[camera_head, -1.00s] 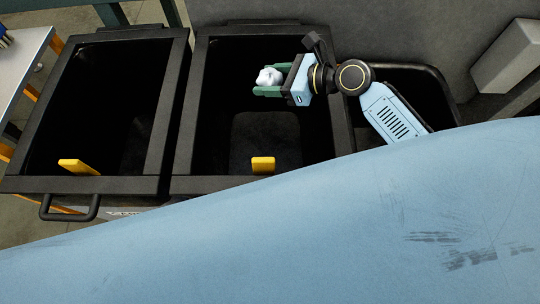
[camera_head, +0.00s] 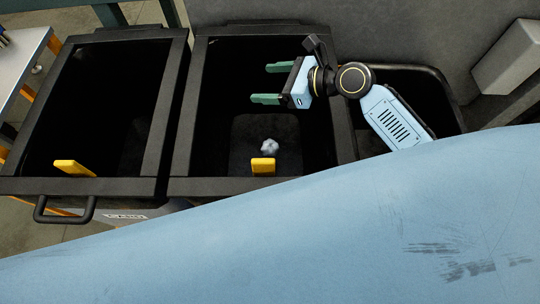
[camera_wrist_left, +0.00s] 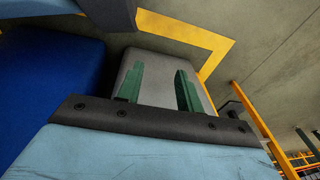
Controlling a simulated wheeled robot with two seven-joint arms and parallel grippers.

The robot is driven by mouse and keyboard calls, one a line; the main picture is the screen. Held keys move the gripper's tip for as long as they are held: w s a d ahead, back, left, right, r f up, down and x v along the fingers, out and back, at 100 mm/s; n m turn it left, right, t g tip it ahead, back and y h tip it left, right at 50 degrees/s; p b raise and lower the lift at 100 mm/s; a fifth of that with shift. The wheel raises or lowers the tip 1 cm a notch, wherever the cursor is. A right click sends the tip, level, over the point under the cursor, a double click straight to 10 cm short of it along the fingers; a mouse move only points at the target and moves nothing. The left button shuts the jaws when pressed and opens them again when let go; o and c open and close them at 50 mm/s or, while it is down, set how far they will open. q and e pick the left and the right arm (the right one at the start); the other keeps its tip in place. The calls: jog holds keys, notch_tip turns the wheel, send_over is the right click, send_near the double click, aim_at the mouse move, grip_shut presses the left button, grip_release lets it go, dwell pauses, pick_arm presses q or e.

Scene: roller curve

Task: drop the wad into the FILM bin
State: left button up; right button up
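The white crumpled wad (camera_head: 269,146) shows inside the middle black bin (camera_head: 182,120), low in the picture behind a yellow tab. I cannot tell whether it is still falling or lies on the bin's floor. My right gripper (camera_head: 262,84) is open and empty above this bin, its green fingers apart and pointing left. No FILM label is readable on any bin. My left gripper (camera_wrist_left: 159,70) shows in the left wrist view with its green fingers apart and nothing between them.
Another black bin (camera_head: 165,110) stands at the left, with a handle and a small partly readable label (camera_head: 125,217) at its front. A third dark bin (camera_head: 440,85) is partly hidden behind my right arm. A light table (camera_head: 22,65) is at the far left.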

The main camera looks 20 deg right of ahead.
jog(key=shift+d, duration=0.1)
pick_arm(q)
jog(key=s+a+f+p, duration=0.1)
jog(key=s+f+p, duration=0.2)
jog(key=s, duration=0.5)
jog(key=shift+s+a+f+g, duration=0.2)
jog(key=shift+f+g, duration=0.1)
jog(key=shift+g, duration=0.1)
pick_arm(e)
jog(key=v, duration=1.3)
jog(key=shift+s, duration=0.15)
